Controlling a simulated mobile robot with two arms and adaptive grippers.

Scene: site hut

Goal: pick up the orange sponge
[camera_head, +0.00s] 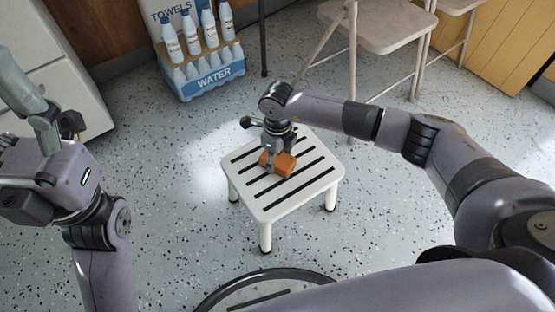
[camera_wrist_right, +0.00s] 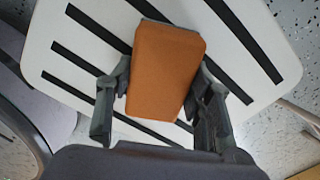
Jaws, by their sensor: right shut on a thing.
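The orange sponge (camera_head: 285,163) is a small block at the white slatted step stool (camera_head: 262,208), over its top. My right gripper (camera_head: 271,163) points down and is shut on the sponge. In the right wrist view the sponge (camera_wrist_right: 165,72) sits between the two fingers of the right gripper (camera_wrist_right: 160,95), one on each side. I cannot tell whether the sponge touches the slats or hangs just above them. My left gripper (camera_head: 32,105) is raised at the left edge, away from the stool. Its opening is unclear from this angle.
A blue-and-white pack of water bottles (camera_head: 210,78) stands on the speckled floor behind the stool. A folding chair (camera_head: 385,25) is at the back right. A white cabinet (camera_head: 50,75) stands at the left. The floor around the stool is clear.

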